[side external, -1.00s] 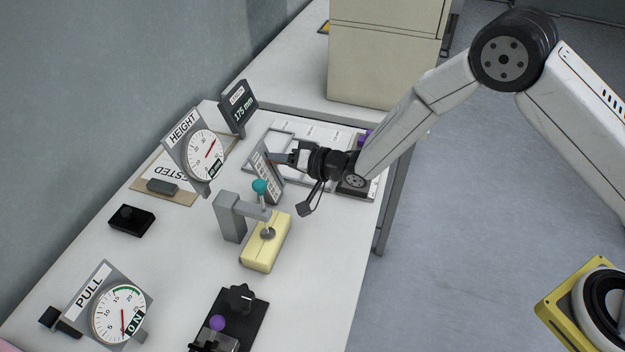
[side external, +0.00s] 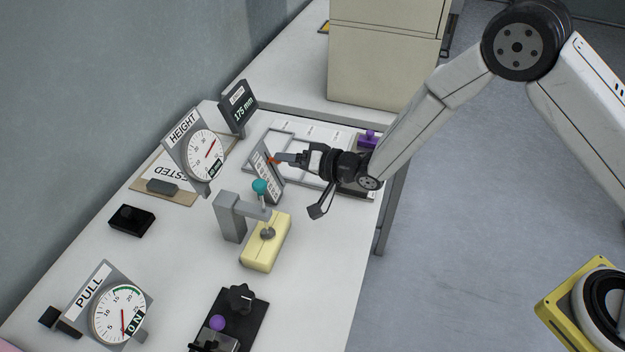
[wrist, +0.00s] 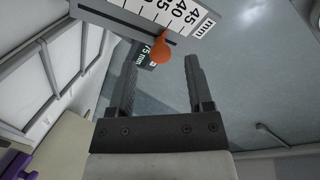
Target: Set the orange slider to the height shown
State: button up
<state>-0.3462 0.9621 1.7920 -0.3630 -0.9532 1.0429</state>
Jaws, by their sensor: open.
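The orange slider knob (wrist: 161,49) sticks out of a slot in a grey scale plate (wrist: 150,22) printed with mm marks; 40 and 45 are legible near the knob. In the side view the slider (side external: 273,160) is a small orange spot on the tilted scale plate (side external: 265,172). My gripper (wrist: 163,66) is open, its fingers on either side of the knob's line, with the knob near the fingertips and no contact visible. In the side view my gripper (side external: 283,157) is just right of the slider. The exact slider reading cannot be told.
A HEIGHT dial (side external: 205,147) with a small readout stands left of the scale; a black display (side external: 240,108) reads 175 mm. A teal-knobbed lever (side external: 260,187) over a yellow block (side external: 266,242) stands in front. Open floor lies right of the table.

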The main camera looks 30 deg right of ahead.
jog(key=shift+v, duration=2.65)
jog(key=shift+r, duration=0.1)
jog(key=s+d+r+n+g+h, duration=0.1)
jog(key=s+d+r+g+h, duration=0.2)
jog(key=d, duration=0.4)
jog(key=s+d+g+h, duration=0.1)
jog(key=s+d+h, duration=0.25)
jog(key=d, duration=0.45)
jog(key=s+d+r+n+g+h, duration=0.1)
jog(key=s+d+g, duration=0.1)
jog(key=s, duration=0.5)
jog(key=s+d+r+n+g+h, duration=0.1)
jog(key=s+d+g, duration=0.2)
jog(key=s+d, duration=0.2)
jog(key=s, duration=0.3)
jog(key=shift+s+g+h, duration=0.3)
jog(key=shift+h, duration=0.05)
jog(key=shift+r, duration=0.1)
